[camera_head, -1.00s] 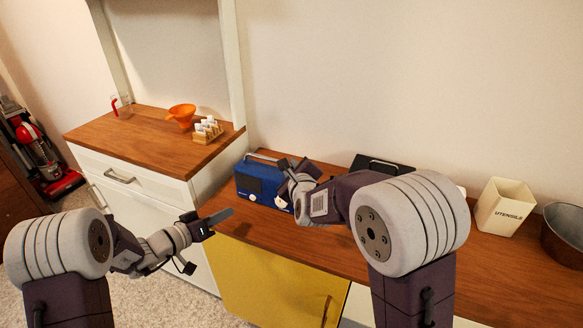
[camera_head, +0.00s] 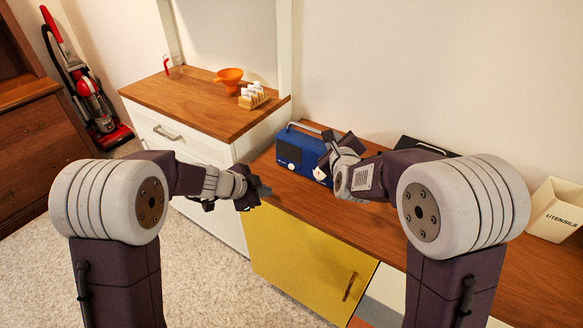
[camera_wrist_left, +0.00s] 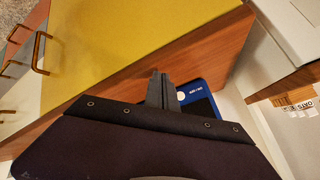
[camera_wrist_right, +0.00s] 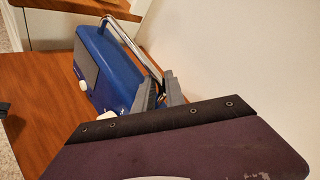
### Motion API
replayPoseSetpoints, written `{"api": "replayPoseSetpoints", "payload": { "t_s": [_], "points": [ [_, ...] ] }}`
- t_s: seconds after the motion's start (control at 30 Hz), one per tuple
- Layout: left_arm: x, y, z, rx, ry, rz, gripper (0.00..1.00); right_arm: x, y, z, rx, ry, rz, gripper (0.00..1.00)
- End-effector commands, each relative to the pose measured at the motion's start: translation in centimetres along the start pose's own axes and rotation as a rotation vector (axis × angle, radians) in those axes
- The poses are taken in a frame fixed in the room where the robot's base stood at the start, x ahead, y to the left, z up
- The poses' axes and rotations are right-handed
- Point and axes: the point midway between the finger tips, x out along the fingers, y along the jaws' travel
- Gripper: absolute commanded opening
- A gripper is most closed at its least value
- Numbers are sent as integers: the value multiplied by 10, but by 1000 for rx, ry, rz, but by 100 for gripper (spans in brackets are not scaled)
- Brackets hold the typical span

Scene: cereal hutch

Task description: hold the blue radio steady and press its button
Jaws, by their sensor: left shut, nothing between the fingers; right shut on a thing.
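The blue radio (camera_head: 306,143) stands upright on the wooden counter, with its light handle raised on top. My right gripper (camera_wrist_right: 165,92) is shut on the radio's handle at the end nearer my right arm. The radio (camera_wrist_right: 120,68) shows a grey front panel and a white knob in the right wrist view. My left gripper (camera_head: 264,190) is shut and empty, in front of the radio and apart from it. In the left wrist view, the shut left fingers (camera_wrist_left: 158,88) partly cover the radio (camera_wrist_left: 205,104). I cannot tell which part is the button.
The wooden counter (camera_head: 312,206) has a yellow door (camera_head: 300,255) below its front edge. A black item (camera_head: 425,150) and a cream utensils holder (camera_head: 556,209) stand to the right. An orange funnel (camera_head: 229,77) and a small rack (camera_head: 252,98) sit on the left cabinet (camera_head: 190,105).

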Motion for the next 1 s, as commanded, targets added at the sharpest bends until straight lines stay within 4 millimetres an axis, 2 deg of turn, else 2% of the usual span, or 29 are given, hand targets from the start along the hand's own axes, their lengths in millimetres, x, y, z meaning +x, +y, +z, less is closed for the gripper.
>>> {"api": "replayPoseSetpoints", "payload": {
  "t_s": [0.23, 0.7, 1.0],
  "points": [
    [7, -5, -5, -1, 2, 2, 0, 0, -1, 1, 2, -3, -3, 0],
    [52, -38, -38, -3, 3, 2, 0, 0, -1, 1, 2, -3, -3, 0],
    [62, -44, -45, -6, 2, 2, 0, 0, -1, 1, 2, -3, -3, 0]
  ]
}}
